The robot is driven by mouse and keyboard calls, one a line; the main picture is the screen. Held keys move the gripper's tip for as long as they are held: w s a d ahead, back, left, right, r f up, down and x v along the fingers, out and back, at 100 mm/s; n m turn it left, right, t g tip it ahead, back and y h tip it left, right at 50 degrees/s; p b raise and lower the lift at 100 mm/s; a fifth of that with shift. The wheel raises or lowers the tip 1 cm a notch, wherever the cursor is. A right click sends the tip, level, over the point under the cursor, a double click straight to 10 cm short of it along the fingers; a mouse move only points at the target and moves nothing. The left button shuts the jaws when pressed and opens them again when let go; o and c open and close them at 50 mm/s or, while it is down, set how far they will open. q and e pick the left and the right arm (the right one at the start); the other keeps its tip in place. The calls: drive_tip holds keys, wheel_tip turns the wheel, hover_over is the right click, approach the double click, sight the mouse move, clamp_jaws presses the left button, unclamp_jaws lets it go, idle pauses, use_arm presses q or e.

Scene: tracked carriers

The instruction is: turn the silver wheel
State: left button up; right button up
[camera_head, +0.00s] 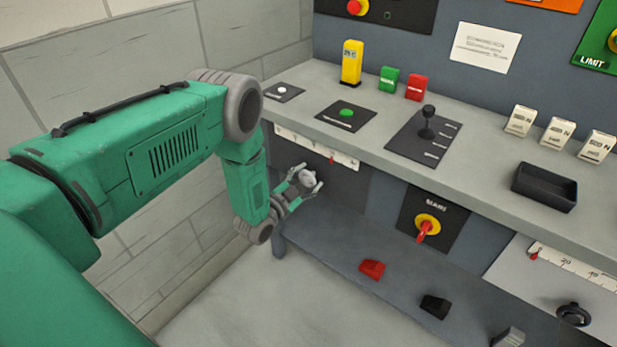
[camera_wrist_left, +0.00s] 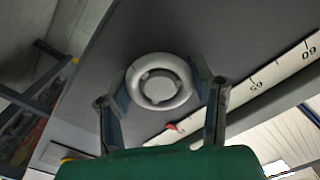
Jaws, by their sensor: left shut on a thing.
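The silver wheel (camera_wrist_left: 159,81) is a round, pale ring on a dark panel, seen nearly face-on in the left wrist view. In the head view the wheel (camera_head: 307,178) is small and partly hidden by the fingers. My left gripper (camera_head: 305,184) reaches it from the left, below the counter edge. In the left wrist view the fingers of my left gripper (camera_wrist_left: 162,92) stand on both sides of the wheel, shut on its rim. A white scale (camera_head: 318,148) with a red pointer runs above the wheel. My right gripper is not in view.
The counter (camera_head: 390,155) overhangs the wheel panel. A red-and-yellow switch (camera_head: 428,226) is to the right. A lower shelf (camera_head: 330,250) holds a red block (camera_head: 372,269) and a black block (camera_head: 435,306). A wall (camera_head: 150,240) is close on the left.

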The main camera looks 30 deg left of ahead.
use_arm(q)
drive_tip(key=m, duration=0.4)
drive_tip(key=shift+s+f+m, duration=0.25)
drive_tip(key=shift+f+m, duration=0.05)
drive_tip(key=shift+f, duration=0.05)
drive_tip(key=m, duration=0.4)
drive_tip(key=shift+m+b, duration=0.3)
drive_tip(key=m+b, duration=0.1)
drive_tip(key=m, duration=0.3)
drive_tip(key=shift+d+f, duration=0.1)
drive_tip(key=shift+m+b, duration=0.95)
drive_tip(key=shift+m, duration=1.05)
drive_tip(key=o, duration=1.2)
drive_tip(key=shift+w+r, duration=0.1)
drive_tip(key=shift+r, duration=0.1)
